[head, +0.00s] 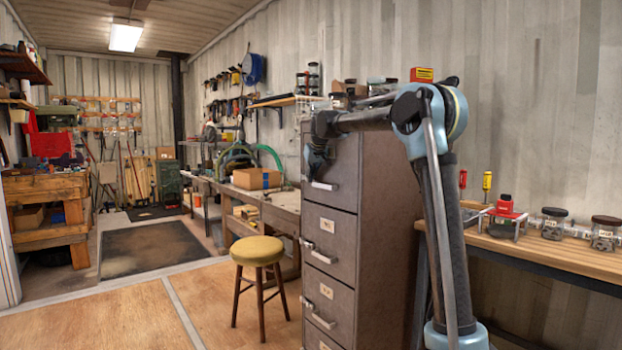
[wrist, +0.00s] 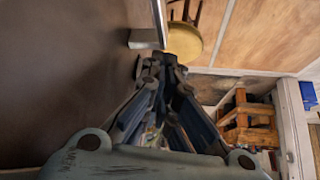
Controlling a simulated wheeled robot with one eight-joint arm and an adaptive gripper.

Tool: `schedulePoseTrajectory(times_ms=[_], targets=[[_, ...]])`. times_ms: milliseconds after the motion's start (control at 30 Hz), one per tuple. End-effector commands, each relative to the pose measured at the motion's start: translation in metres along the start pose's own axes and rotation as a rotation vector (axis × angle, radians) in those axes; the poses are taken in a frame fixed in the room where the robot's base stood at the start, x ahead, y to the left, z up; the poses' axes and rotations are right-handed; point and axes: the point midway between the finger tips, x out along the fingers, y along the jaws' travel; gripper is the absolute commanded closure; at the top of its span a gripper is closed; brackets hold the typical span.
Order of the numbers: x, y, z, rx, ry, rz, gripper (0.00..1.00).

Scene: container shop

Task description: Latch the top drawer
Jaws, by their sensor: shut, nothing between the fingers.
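A grey-brown filing cabinet (head: 390,220) stands in the middle of the head view. Its top drawer (head: 343,172) has a pale handle (head: 324,186) and looks about flush with the drawers below, though a small gap cannot be ruled out. My gripper (head: 316,168) is in front of the left part of the top drawer, near the handle, and hides that part, including any latch there. In the wrist view my gripper (wrist: 163,62) is shut and empty, with its tips close to a metal handle (wrist: 146,38) on the brown front; contact cannot be told.
Lower drawers have handles (head: 321,257) and small latches (head: 307,243) sticking out at the left. A stool with a yellow seat (head: 257,250) stands left of the cabinet. A wooden bench (head: 560,250) with jars is at the right. The floor (head: 120,312) in front is clear.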

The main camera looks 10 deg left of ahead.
Motion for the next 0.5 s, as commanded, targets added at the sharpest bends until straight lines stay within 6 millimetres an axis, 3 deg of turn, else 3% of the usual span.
schedulePoseTrajectory(times_ms=[500], targets=[[0.011,-0.006,-0.016,0.0,0.0,0.0,1.0]])
